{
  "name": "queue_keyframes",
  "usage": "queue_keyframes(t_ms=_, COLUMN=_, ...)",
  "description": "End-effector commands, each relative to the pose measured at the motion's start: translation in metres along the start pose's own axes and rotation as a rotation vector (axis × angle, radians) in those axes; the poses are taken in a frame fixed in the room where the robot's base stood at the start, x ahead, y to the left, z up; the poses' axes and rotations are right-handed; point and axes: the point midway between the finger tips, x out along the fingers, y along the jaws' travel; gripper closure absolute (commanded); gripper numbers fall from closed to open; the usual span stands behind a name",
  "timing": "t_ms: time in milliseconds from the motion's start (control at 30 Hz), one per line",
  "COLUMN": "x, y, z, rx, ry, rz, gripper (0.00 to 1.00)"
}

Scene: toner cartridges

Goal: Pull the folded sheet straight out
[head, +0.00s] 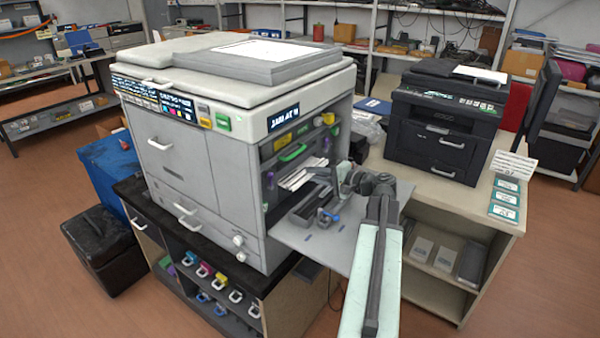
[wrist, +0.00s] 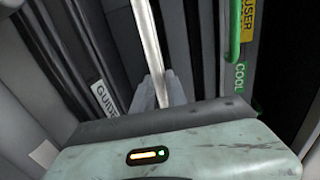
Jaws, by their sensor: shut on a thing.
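The folded sheet (head: 297,175) shows as white, pleated paper inside the open right side of the large grey printer (head: 232,130). In the wrist view the sheet (wrist: 147,35) is a narrow pale strip seen nearly edge-on, running up from between my fingers. My gripper (head: 322,176) is at the printer's opening, at the right end of the sheet. In the wrist view my gripper (wrist: 158,92) is shut on the sheet's near end. The far end of the sheet is out of frame there, and my arm hides part of the opening in the head view.
A green lever (wrist: 235,30) and labelled parts stand close to the right of the sheet, and a GUIDE label (wrist: 105,98) is at left. The printer's lowered side door (head: 300,236) lies below my arm. A black printer (head: 447,120) stands on the counter at right.

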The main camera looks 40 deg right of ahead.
Motion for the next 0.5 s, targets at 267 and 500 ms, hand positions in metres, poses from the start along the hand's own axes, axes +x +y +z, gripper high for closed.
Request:
queue_keyframes(t_ms=267, x=-0.012, y=0.003, z=0.000, rx=-0.001, ry=0.002, rz=0.002, gripper=0.96)
queue_keyframes(t_ms=500, x=-0.023, y=0.005, z=0.000, rx=-0.001, ry=0.002, rz=0.002, gripper=0.96)
